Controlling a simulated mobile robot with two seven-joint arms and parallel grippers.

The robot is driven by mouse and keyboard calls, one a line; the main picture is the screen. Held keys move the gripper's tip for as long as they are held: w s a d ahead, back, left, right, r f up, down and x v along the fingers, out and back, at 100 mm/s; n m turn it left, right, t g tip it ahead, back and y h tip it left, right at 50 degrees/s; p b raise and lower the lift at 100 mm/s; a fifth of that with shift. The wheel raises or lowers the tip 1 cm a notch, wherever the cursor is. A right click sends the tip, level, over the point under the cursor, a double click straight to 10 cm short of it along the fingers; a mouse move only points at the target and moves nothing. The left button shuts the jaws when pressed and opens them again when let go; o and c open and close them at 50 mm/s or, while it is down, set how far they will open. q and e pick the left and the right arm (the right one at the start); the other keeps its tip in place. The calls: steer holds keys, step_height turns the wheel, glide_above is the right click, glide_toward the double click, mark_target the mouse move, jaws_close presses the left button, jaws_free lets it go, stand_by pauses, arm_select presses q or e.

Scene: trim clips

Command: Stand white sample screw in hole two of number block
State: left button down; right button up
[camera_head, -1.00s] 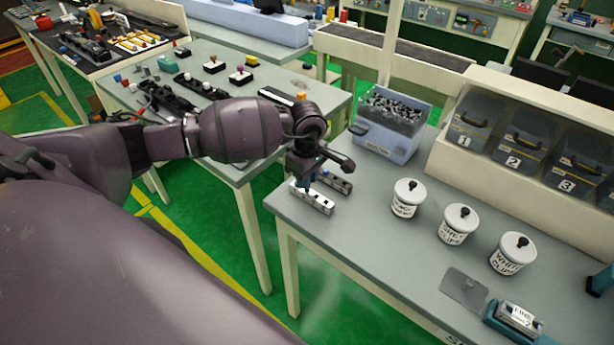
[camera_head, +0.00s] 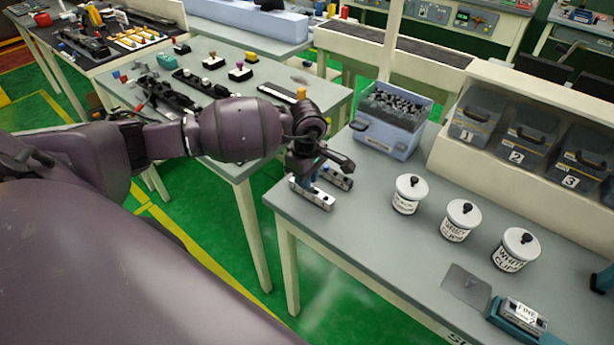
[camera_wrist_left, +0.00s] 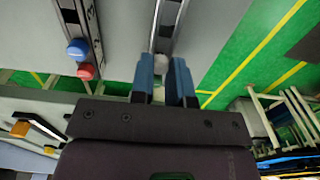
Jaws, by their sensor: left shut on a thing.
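My left gripper (camera_head: 312,178) is low over the pale number block (camera_head: 318,199) at the near left corner of the table. In the left wrist view its two blue fingers (camera_wrist_left: 163,80) are shut on the white sample screw (camera_wrist_left: 162,63), whose pale round end shows between them. The silver number block (camera_wrist_left: 168,25) lies just beyond the fingertips in that view. I cannot tell whether the screw is in a hole, nor which hole it is at. My right gripper is in neither view.
A blue bin (camera_head: 385,138) and several lidded white jars (camera_head: 406,203) stand right. The table middle is clear.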

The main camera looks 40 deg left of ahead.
arm_select(q)
steer(key=shift+f, duration=0.1)
stand_by(0.3)
steer(key=c, duration=1)
jaws_free()
step_height(320, 180, up, 11)
steer(key=shift+f+b, duration=0.1)
steer(key=shift+b, duration=0.2)
